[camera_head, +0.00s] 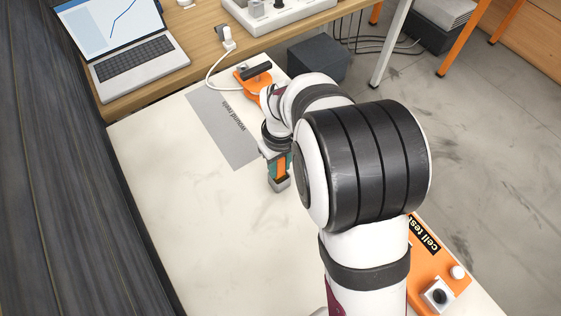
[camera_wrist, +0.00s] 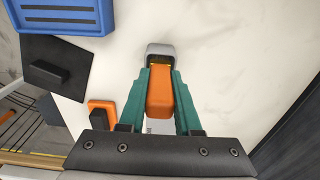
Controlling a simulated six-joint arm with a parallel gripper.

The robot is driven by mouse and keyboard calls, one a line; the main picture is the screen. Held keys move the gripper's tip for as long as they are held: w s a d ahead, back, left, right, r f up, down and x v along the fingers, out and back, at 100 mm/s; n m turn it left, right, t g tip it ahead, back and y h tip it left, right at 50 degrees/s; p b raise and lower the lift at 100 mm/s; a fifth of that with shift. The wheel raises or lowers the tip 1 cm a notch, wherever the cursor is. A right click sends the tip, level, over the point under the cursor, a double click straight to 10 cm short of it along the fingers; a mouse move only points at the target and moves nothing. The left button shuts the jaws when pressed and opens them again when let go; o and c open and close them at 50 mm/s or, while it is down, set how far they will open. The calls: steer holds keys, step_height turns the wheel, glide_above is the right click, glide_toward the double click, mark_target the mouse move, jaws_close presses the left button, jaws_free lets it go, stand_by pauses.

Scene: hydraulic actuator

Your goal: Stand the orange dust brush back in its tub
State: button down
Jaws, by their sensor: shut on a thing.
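My gripper (camera_wrist: 160,75) is shut on the orange dust brush (camera_wrist: 160,92), with its teal fingers on either side of the orange part. The brush also shows in the head view (camera_head: 281,168), below my wrist. At the far end of the brush is a grey rounded piece (camera_wrist: 162,49) with a dark, yellowish inside. It shows as a small grey block in the head view (camera_head: 280,185). I cannot tell whether this is the tub or the brush's own head, nor whether it touches the table. No other tub is clearly seen.
A blue slotted tray (camera_wrist: 65,16) and a dark plate with a black block (camera_wrist: 48,73) lie left in the wrist view. An orange piece with a black top (camera_head: 258,82) stands by the grey mat (camera_head: 222,128). The white tabletop (camera_head: 190,210) is clear at left.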

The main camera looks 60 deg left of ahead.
steer(key=c, duration=0.6)
jaws_free()
steer(key=shift+f, duration=0.15)
